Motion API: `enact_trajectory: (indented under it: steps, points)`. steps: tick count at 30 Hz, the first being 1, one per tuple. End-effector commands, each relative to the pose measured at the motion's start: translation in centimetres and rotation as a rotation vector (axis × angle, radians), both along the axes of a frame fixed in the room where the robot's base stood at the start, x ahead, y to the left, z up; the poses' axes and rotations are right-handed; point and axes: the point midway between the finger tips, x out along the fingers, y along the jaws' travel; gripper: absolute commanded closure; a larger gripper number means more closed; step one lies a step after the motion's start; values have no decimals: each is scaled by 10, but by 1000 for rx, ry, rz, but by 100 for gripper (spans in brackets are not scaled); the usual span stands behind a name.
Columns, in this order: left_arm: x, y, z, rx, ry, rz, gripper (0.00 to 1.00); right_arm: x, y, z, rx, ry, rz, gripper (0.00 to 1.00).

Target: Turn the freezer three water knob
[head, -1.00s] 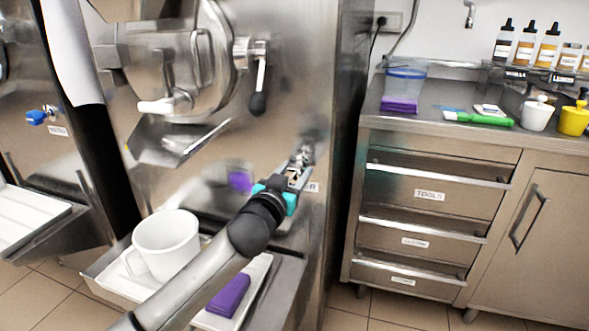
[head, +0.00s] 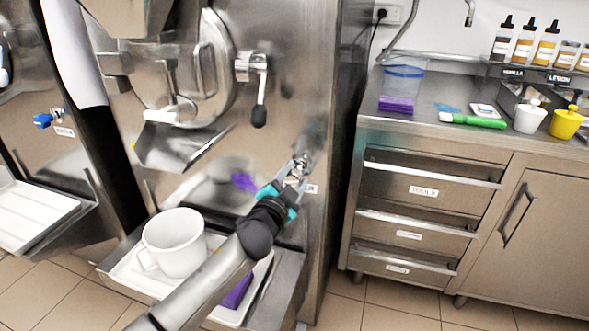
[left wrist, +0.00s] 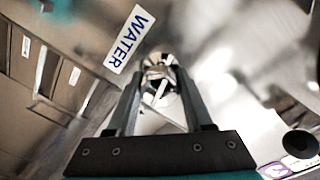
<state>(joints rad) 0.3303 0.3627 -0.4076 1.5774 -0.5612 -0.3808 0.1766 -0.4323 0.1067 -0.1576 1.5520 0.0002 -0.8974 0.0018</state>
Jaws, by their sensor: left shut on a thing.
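The freezer three water knob (head: 303,160) is a small metal fitting low on the right of the steel freezer front. In the left wrist view the silver knob (left wrist: 160,66) sits between my fingertips, beside a white WATER label (left wrist: 129,40). My left gripper (head: 296,176) reaches it from the lower left and is shut on it. In the left wrist view both fingers (left wrist: 161,88) close in around the knob. The fingers hide part of the knob and of the label in the head view. My right gripper is not in view.
Below my left arm, a white jug (head: 175,243) and a purple cloth (head: 238,291) sit on a white tray (head: 128,277). A black-tipped lever (head: 259,115) hangs above the knob. A steel drawer counter (head: 425,165) stands to the right. A neighbouring freezer has a blue knob (head: 43,120).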

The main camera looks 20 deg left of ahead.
Motion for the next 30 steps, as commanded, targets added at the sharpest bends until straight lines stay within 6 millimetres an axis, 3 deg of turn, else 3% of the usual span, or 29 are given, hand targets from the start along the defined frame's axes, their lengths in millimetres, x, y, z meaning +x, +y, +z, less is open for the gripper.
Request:
enact_trajectory:
  steps: [12, 30]
  points:
    - [0, 0, 0, 239, -6, -1, 100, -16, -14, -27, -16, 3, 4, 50]
    - [0, 0, -1, 296, -8, -1, 100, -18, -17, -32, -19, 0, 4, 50]
